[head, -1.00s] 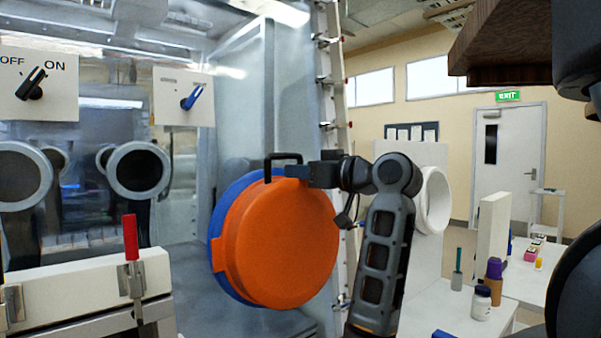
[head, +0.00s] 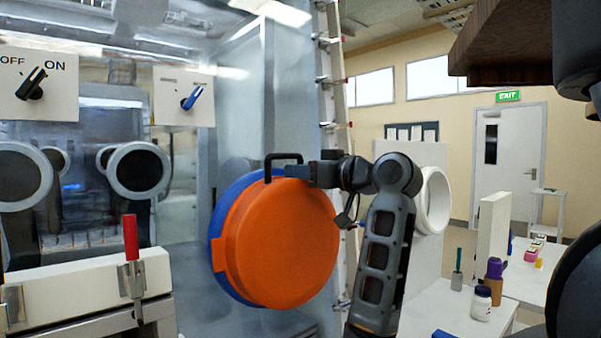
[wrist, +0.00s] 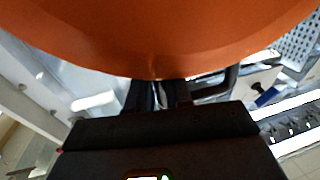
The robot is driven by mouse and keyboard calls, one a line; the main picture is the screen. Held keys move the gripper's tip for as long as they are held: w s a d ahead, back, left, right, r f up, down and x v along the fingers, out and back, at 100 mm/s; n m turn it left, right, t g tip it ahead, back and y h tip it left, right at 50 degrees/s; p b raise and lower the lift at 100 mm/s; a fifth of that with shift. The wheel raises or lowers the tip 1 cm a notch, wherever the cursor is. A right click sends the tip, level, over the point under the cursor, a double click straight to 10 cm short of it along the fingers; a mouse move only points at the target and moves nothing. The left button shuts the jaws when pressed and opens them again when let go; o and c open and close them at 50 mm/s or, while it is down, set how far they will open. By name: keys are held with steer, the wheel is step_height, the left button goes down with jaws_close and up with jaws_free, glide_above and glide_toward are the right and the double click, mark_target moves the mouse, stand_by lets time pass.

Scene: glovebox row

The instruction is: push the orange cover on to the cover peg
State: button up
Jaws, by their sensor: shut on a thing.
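The orange cover (head: 278,245) is a large round disc in the middle of the head view, standing on edge against a blue round rim (head: 218,225). A black handle (head: 283,157) shows at its top. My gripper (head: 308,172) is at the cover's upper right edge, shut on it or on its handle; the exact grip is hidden. In the wrist view the cover (wrist: 165,35) fills the top, and the fingers (wrist: 158,95) reach in under its edge. The cover peg cannot be made out in either view.
A glass-fronted cabinet with glove ports (head: 138,171) fills the left. A red-handled clamp (head: 130,240) stands at lower left. A white table (head: 445,310) with bottles (head: 481,302) lies at lower right. A dark brown block (head: 500,45) hangs at upper right.

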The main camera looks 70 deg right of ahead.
jaws_close()
steer(key=shift+r+p, duration=0.2)
steer(key=shift+p, duration=0.1)
stand_by(0.4)
steer(key=shift+s+r, duration=0.1)
